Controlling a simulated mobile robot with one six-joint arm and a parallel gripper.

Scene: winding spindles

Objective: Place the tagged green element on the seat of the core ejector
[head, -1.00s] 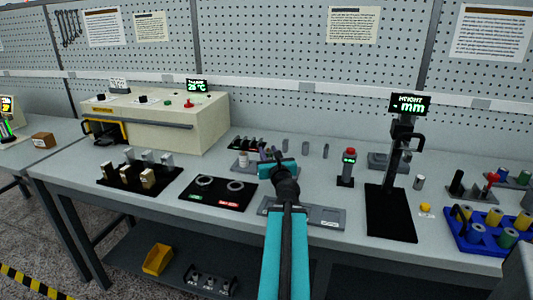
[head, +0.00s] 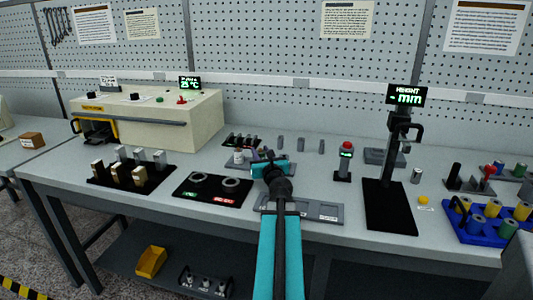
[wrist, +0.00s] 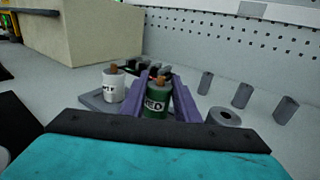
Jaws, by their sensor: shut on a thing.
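A green cylindrical element (wrist: 155,104) with a white-lettered tag and a brownish top stands between the purple fingers of my gripper (wrist: 160,84) in the wrist view. The fingers are shut on it. In the head view my gripper (head: 268,157) is over the middle of the bench, and the element is hidden or too small to make out. I cannot tell for sure which device is the core ejector; a small black stand with a red-topped part (head: 488,172) is at the right, and a post with a red button (head: 345,160) is right of my gripper.
A white lettered cup (wrist: 114,86) is just left of the element, and a grey hollow cylinder (wrist: 223,117) is to its right. A black height gauge (head: 390,195), a blue tray (head: 470,235) and a beige oven-like box (head: 150,115) stand on the bench.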

